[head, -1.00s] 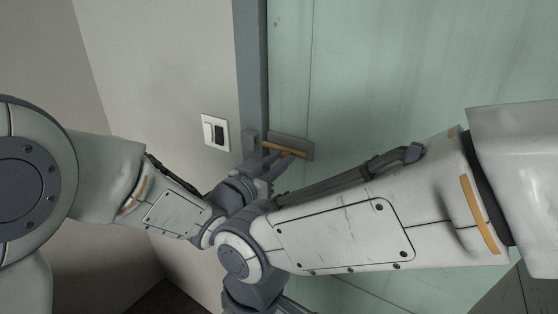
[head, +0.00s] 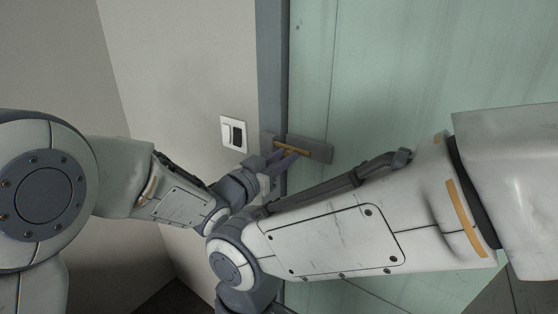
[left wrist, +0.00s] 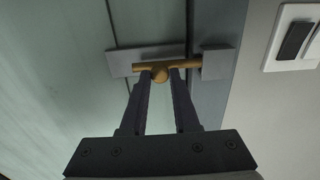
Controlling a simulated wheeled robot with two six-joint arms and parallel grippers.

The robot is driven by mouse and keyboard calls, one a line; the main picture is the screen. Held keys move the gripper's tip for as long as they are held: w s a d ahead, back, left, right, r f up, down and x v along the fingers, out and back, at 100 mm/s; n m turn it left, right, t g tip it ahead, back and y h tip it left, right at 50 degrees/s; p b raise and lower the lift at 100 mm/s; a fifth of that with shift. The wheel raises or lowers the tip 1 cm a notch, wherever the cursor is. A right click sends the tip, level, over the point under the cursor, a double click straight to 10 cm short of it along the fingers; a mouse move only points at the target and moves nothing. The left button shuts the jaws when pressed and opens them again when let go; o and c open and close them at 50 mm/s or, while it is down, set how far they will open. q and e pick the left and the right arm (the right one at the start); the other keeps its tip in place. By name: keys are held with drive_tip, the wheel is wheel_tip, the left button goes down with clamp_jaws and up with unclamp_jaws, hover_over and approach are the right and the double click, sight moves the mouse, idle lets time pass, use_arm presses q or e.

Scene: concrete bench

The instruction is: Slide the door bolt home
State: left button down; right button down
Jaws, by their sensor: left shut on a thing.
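The brass bolt (head: 293,149) lies across a grey plate (head: 322,151) on the green door. In the left wrist view the bolt bar (left wrist: 188,66) spans the gap to the grey keeper (left wrist: 218,63) on the frame and meets its near edge. Whether its end is inside the keeper is hidden. The keeper also shows in the head view (head: 267,142).
A white wall switch with a dark rocker (head: 233,134) is left of the grey door frame (head: 272,75). My two arms are close together below the bolt.

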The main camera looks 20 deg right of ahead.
use_arm(q)
drive_tip(key=c, duration=0.7)
unclamp_jaws()
drive_tip(key=b+v, duration=0.4)
drive_tip(key=v, duration=0.6)
drive_tip(key=shift+s+a, duration=0.15)
